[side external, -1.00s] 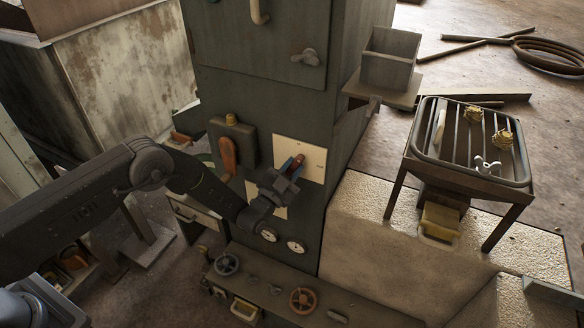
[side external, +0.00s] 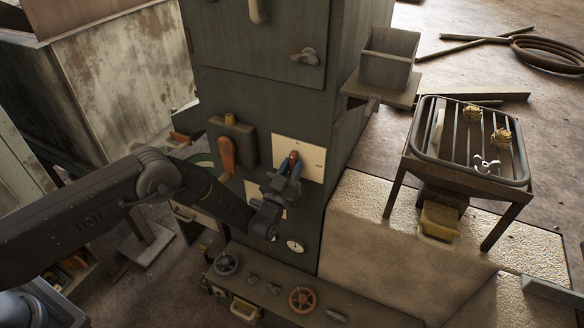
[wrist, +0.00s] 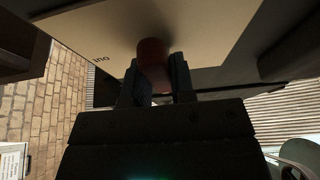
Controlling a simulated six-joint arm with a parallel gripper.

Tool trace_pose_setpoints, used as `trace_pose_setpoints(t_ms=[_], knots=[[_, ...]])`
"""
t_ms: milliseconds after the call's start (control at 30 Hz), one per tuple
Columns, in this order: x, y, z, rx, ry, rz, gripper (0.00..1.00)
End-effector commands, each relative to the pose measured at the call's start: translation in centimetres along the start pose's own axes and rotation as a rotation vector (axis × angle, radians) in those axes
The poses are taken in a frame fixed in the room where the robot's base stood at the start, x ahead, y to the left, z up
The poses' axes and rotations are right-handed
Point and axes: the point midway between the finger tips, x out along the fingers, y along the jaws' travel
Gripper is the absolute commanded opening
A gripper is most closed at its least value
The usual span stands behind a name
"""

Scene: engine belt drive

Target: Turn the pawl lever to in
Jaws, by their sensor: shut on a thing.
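The pawl lever (side external: 293,158) is a red handle on a cream plate (side external: 312,156) on the front of the dark cabinet. My gripper (side external: 288,168) is at the plate with its fingers around the lever. In the wrist view the red handle (wrist: 152,58) sits between my two fingers (wrist: 154,80), which are shut on it. The word "out" shows on the plate (wrist: 105,45) to the left of the handle. The handle stands nearly upright in the side view, and the fingers hide its lower part.
An orange-brown lever (side external: 227,156) on a dark box is left of the plate. Below are a gauge (side external: 296,246) and a ledge with handwheels (side external: 302,299). A metal bin (side external: 390,58) juts from the cabinet's right side. A barred rack (side external: 470,140) stands further right.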

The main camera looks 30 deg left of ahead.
Motion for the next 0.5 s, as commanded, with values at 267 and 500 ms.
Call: trace_pose_setpoints(t_ms=[267, 500], knots=[[0.07, 0.0, -0.02, -0.001, 0.0, 0.0, 0.0], [0.05, 0.0, -0.02, 0.0, 0.0, 0.0, 0.43]])
